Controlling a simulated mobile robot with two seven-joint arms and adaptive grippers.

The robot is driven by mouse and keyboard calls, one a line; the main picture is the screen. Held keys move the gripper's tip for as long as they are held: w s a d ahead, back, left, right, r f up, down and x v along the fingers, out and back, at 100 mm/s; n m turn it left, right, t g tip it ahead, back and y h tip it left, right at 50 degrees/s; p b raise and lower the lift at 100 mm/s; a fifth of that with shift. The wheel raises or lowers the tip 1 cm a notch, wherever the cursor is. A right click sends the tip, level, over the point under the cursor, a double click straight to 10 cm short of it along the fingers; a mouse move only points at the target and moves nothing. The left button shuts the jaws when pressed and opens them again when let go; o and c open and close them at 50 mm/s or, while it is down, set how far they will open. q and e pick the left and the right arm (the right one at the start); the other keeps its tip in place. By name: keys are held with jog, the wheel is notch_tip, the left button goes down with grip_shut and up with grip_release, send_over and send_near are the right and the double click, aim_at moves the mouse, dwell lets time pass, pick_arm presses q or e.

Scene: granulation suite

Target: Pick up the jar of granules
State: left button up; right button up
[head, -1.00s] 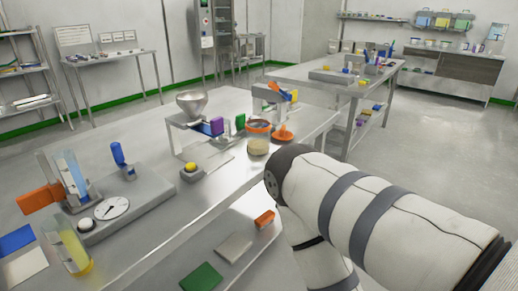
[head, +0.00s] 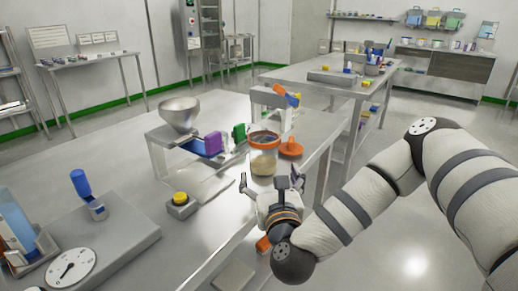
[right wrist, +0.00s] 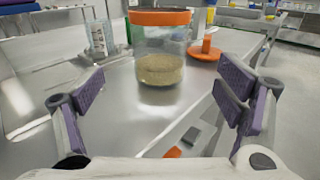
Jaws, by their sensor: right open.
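The jar of granules (head: 263,163) is a clear jar with an orange rim and pale tan granules in its lower part. It stands upright near the right edge of the steel table (head: 215,225). In the right wrist view the jar (right wrist: 160,70) is ahead, centred between the fingers but beyond their tips. My right gripper (head: 271,182) is open and empty, just on the near side of the jar. Its purple-padded fingers (right wrist: 160,98) are spread wide in the right wrist view. My left gripper is not in view.
An orange lid-like disc with a knob (head: 290,148) lies right behind the jar. A stand with a metal funnel (head: 180,112) and a yellow-button box (head: 181,204) are to the left. A dial scale (head: 72,268) is at the near left.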

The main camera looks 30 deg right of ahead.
aim_at(263, 152)
jog(key=x, duration=1.1)
jog(key=shift+w+d+f, duration=0.1)
jog(key=shift+w+d, duration=0.05)
jog(key=shift+w, duration=0.15)
jog(key=c, duration=2)
